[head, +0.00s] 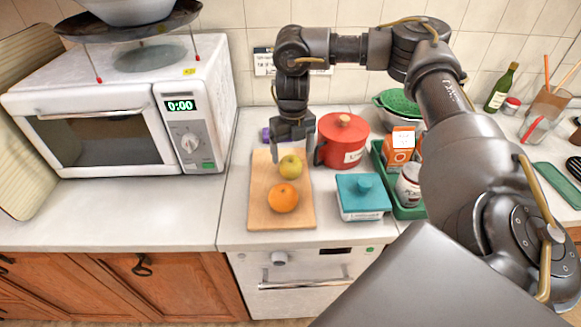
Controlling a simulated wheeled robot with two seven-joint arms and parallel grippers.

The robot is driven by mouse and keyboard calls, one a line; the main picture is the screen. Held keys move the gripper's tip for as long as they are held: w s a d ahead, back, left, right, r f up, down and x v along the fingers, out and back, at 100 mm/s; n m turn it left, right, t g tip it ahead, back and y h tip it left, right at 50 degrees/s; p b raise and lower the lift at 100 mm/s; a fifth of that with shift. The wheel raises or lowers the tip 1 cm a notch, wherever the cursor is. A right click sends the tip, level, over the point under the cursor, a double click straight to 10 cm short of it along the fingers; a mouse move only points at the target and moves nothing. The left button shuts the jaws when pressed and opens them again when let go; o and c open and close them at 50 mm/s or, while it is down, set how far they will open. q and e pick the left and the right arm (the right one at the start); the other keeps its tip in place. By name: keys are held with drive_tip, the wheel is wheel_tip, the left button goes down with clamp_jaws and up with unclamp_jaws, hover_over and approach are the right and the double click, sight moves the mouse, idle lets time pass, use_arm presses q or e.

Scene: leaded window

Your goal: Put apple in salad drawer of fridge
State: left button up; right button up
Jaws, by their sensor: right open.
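A yellow-green apple (290,167) lies on a wooden cutting board (265,217) on the white counter. My right gripper (291,150) points down from above, open, with its fingers at the apple's far side and one on each side of its top. Whether the fingers touch the apple I cannot tell. An orange (283,197) lies on the same board, just in front of the apple. My left gripper is not in view. No fridge or salad drawer shows.
A red pot (342,141) stands close to the right of the gripper. A teal-lidded box (362,195) and a green tray (408,213) with a jar and carton are further right. A white microwave (110,110) stands left. The counter's front left is clear.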

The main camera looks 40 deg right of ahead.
sight(291, 159)
drive_tip(key=shift+s+a+f, duration=0.1)
drive_tip(key=shift+a+f, duration=0.05)
drive_tip(key=shift+f, duration=0.25)
drive_tip(key=shift+a+f, duration=0.15)
drive_tip(key=shift+f, duration=1.05)
drive_tip(key=shift+a+f, duration=0.1)
drive_tip(key=shift+f, duration=1.05)
drive_tip(key=c, duration=1.1)
drive_tip(key=shift+r, duration=0.1)
